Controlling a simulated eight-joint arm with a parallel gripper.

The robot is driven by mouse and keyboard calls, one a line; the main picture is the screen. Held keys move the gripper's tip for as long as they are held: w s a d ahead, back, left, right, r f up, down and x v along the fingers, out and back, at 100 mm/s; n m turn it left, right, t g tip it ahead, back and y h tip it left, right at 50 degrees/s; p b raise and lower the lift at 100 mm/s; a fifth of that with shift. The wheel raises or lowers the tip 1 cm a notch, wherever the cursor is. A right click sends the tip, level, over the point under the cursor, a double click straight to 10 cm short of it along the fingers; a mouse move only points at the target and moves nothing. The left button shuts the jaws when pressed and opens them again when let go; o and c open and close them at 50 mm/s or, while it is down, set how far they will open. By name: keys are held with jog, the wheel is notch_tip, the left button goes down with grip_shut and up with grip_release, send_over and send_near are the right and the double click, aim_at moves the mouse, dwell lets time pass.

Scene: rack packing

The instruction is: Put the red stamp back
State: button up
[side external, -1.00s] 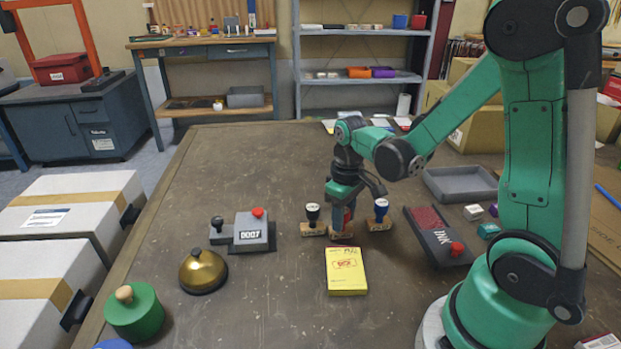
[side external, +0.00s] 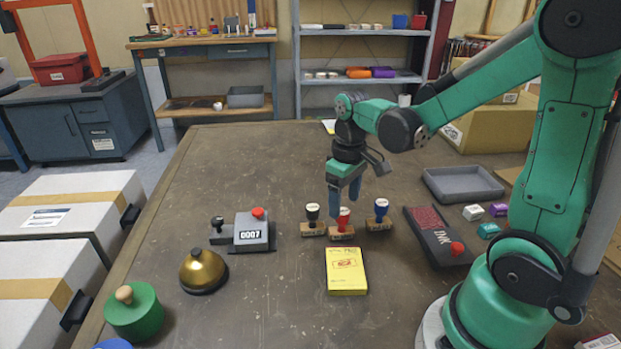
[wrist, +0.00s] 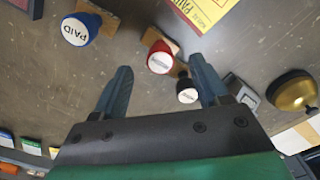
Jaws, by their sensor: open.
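The red stamp (side external: 342,224) stands upright on its wooden base, between the black-handled stamp (side external: 313,221) and the blue-handled stamp (side external: 380,216), in a row on the table. My gripper (side external: 345,199) is open and empty just above and behind the red stamp, apart from it. In the wrist view the red stamp (wrist: 161,57) lies beyond my open fingers (wrist: 161,88), with the blue stamp (wrist: 81,29) to its left and the black stamp (wrist: 187,92) to its right. A yellow pad (side external: 346,271) lies in front of the row.
The ink pad (side external: 437,236) with a red knob lies to the right, near an empty grey tray (side external: 462,184) and small coloured blocks (side external: 488,230). A numbering device (side external: 250,232), a brass bell (side external: 203,271) and a green pot (side external: 134,311) stand to the left.

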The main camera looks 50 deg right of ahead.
aim_at(344, 212)
notch_tip(344, 212, up, 8)
jog(key=a+f+t, duration=0.1)
jog(key=a+t, duration=0.6)
jog(key=a, duration=0.1)
jog(key=shift+s+a+f, duration=0.15)
jog(key=shift+s+a, duration=0.2)
jog(key=shift+s, duration=0.05)
